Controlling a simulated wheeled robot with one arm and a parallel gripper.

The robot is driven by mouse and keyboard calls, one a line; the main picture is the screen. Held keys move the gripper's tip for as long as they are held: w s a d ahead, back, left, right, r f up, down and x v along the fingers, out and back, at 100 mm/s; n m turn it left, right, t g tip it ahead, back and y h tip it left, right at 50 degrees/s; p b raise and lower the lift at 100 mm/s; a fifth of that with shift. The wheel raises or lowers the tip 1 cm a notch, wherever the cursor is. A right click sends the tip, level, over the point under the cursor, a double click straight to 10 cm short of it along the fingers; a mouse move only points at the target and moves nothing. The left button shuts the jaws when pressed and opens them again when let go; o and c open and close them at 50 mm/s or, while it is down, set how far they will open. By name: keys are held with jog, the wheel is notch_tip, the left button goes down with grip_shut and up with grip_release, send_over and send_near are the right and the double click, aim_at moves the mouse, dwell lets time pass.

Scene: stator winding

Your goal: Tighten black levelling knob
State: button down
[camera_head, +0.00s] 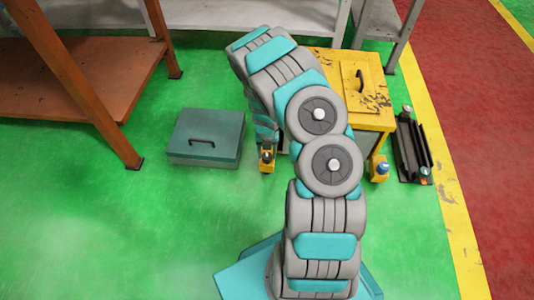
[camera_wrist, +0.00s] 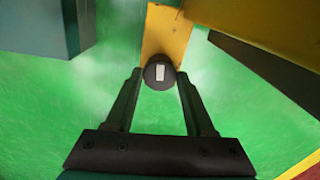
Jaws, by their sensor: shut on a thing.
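The black levelling knob (camera_wrist: 160,72) is round and dark with a small white rectangular mark on its face. It sits at the end of a yellow bracket (camera_wrist: 165,35) in the wrist view. My gripper (camera_wrist: 160,76) has one finger on each side of the knob and is shut on it. In the head view my gripper (camera_head: 267,145) points down at a small yellow foot (camera_head: 267,164) at the left side of the yellow cabinet (camera_head: 335,65). My arm hides much of the cabinet, and the knob is hard to make out there.
A teal case (camera_head: 205,150) with a dark handle lies on the green floor to the left. A black rack (camera_head: 408,150) stands right of the cabinet, next to another yellow foot (camera_head: 379,172). A brown shelf (camera_head: 100,75) is at the upper left. The front left floor is clear.

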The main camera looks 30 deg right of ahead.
jog(key=shift+r+m, duration=0.1)
jog(key=shift+m, duration=0.3)
jog(key=shift+c, duration=1.4)
grip_release()
jog(key=shift+r, duration=3.85)
